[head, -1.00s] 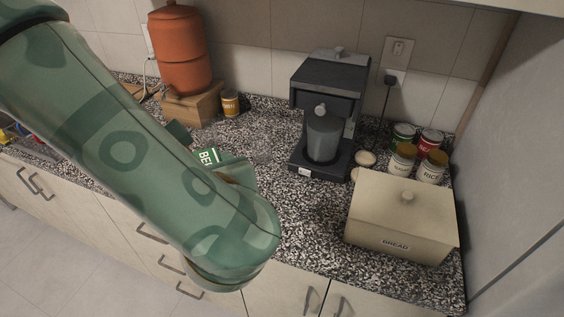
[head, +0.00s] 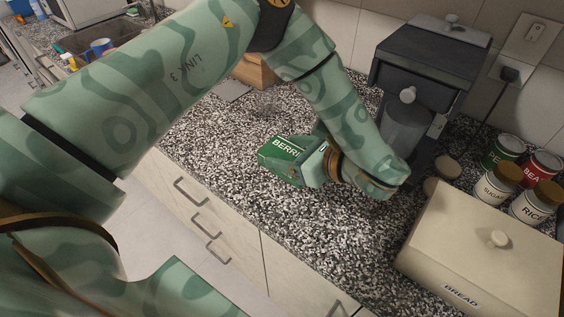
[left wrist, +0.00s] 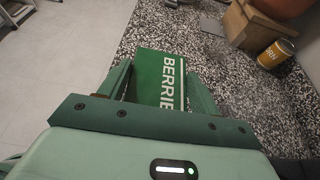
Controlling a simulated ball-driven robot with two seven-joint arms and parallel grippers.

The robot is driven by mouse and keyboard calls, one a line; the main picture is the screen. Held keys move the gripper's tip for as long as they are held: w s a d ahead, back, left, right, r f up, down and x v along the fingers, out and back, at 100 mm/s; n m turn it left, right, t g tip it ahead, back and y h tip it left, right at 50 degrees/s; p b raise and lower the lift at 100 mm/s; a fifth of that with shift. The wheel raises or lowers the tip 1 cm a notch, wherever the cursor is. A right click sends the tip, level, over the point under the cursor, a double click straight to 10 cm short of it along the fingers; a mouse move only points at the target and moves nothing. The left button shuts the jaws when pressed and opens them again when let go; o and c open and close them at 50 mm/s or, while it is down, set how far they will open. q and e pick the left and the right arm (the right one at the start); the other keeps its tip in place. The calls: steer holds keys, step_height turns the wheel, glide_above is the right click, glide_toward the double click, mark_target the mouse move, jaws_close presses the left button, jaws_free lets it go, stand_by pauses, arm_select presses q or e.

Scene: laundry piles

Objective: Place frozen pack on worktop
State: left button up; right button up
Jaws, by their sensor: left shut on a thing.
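The frozen pack is a green box lettered BERRIES (head: 278,154), with part of the lettering hidden by the gripper. My left gripper (head: 312,165) is shut on it, its arm reaching over from the left. The pack is low over the black-and-white speckled worktop (head: 215,140), near the front edge; I cannot tell if it touches. In the left wrist view the pack (left wrist: 158,72) lies between the two green fingers, with speckled worktop (left wrist: 150,25) beyond it. My right gripper is not in view.
A dark coffee machine (head: 425,70) stands behind the gripper. A cream bread box (head: 480,250) and several cans, including a rice can (head: 535,205), stand at right. Worktop in front and left of the pack is clear.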

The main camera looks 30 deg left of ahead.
mark_target(284, 156)
arm_select(q)
steer(key=a+f, duration=0.1)
steer(key=w+a+f+b, duration=0.1)
steer(key=f, duration=0.1)
steer(key=w+a+f, duration=0.1)
steer(key=f, duration=0.1)
steer(key=shift+w+f, duration=0.15)
steer(key=shift+w, duration=0.1)
steer(key=f, duration=0.1)
steer(key=f+b, duration=0.1)
steer(key=f, duration=0.1)
steer(key=shift+w+a+f+b, duration=0.1)
steer(key=shift+a+f+b, duration=0.15)
steer(key=shift+f+b, duration=0.1)
steer(key=shift+r, duration=0.15)
steer(key=o, duration=1.2)
steer(key=shift+r, duration=0.1)
steer(key=p+v, duration=0.1)
steer(key=v, duration=1.1)
